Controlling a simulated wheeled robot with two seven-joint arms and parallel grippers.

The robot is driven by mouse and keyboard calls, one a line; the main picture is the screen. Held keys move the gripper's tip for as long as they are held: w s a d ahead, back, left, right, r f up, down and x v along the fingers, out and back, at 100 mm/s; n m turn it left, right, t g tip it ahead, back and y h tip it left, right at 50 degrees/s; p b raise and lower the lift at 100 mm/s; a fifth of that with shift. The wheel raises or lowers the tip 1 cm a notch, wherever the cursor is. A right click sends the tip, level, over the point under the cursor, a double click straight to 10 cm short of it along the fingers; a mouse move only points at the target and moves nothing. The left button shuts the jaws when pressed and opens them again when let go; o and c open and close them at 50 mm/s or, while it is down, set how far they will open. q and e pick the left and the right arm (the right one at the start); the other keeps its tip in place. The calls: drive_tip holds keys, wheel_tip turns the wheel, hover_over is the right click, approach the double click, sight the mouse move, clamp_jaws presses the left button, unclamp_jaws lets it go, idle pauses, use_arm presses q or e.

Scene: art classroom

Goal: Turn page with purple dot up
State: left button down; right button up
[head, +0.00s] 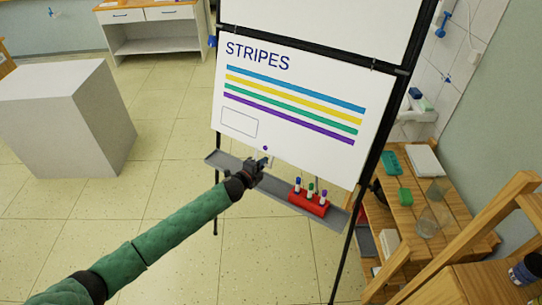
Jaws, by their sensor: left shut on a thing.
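The white page (320,145) headed "STRIPES" hangs on the black-framed easel. It carries blue, yellow, green and purple stripes and an empty rectangle at lower left. A small purple dot (265,148) sits near its bottom edge. My left gripper (262,162) is at that bottom edge, just below the dot, and is shut on the page there. The fingertips are small and dark, so the exact grip is hard to see. The page hangs down flat. My right gripper is not in view.
A grey tray (275,190) runs below the page and bears a red holder (309,203) with several markers. Another white panel (320,25) is above the black bar (310,52). A wooden table (402,190) stands at right, a white block (65,115) at left.

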use_arm(q)
drive_tip(key=shift+r+p+v, duration=0.2)
drive_tip(key=shift+p+v, duration=0.1)
drive_tip(key=shift+v, duration=0.5)
drive_tip(key=shift+r+p+v, duration=0.15)
drive_tip(key=shift+p+v, duration=0.15)
drive_tip(key=shift+v, duration=0.45)
drive_tip(key=shift+w, duration=0.1)
drive_tip(key=s+a+r+p, duration=0.4)
drive_tip(key=s+p, duration=0.1)
drive_tip(key=s, duration=0.1)
drive_tip(key=shift+s+a+r, duration=0.3)
drive_tip(key=shift+s+a, duration=0.05)
drive_tip(key=shift+a, duration=0.05)
